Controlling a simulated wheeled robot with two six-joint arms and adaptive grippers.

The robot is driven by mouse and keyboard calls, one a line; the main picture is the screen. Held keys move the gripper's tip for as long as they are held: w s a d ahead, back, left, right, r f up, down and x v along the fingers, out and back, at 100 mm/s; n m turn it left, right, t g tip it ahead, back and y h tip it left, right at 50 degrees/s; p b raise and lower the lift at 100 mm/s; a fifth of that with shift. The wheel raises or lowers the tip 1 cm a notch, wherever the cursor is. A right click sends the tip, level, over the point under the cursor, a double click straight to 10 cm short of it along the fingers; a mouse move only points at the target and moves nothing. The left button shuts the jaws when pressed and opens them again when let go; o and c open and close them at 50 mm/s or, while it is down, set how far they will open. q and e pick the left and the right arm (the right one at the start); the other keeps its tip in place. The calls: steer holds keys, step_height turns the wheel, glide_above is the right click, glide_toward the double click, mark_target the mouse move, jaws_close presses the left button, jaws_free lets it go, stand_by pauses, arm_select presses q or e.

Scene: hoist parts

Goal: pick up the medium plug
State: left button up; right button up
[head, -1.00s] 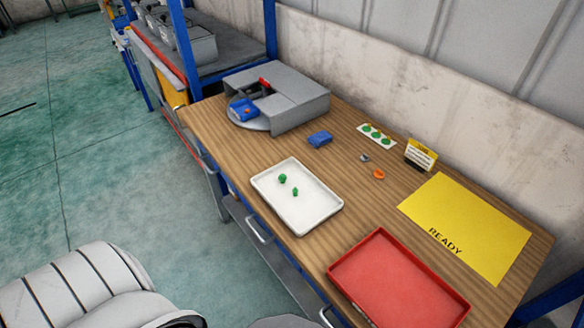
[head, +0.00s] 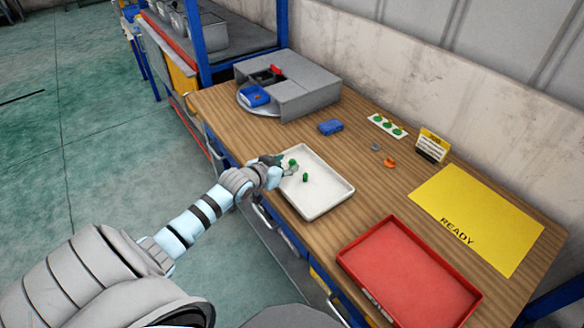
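Two green plugs lie in the white tray (head: 325,199), a larger one (head: 293,162) near its far left corner and a smaller one (head: 305,178) beside it. Several more green plugs sit on a white card (head: 387,126) at the back of the table; I cannot tell by size which is the medium plug. My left gripper (head: 284,167) is at the tray's left corner, right by the larger plug. Its fingers are too small and dark to show whether they are open or touching it. My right gripper is not in view.
A grey housing (head: 305,85) with a blue part (head: 254,96) stands at the back left. A blue block (head: 330,127), an orange part (head: 389,162) and a yellow sign (head: 432,145) stand behind the tray. A red tray (head: 408,270) and a yellow READY mat (head: 475,220) lie to the right.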

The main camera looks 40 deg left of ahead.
mark_target(292, 161)
arm_select(q)
steer(key=b+x, duration=0.1)
steer(key=x, duration=0.2)
steer(key=shift+w+a, duration=0.15)
steer(key=shift+a, duration=0.05)
steer(key=shift+w+f, duration=0.2)
steer(key=shift+w, duration=0.25)
steer(key=shift+s+r, duration=0.1)
steer(key=shift+s, duration=0.05)
steer(key=c, duration=0.6)
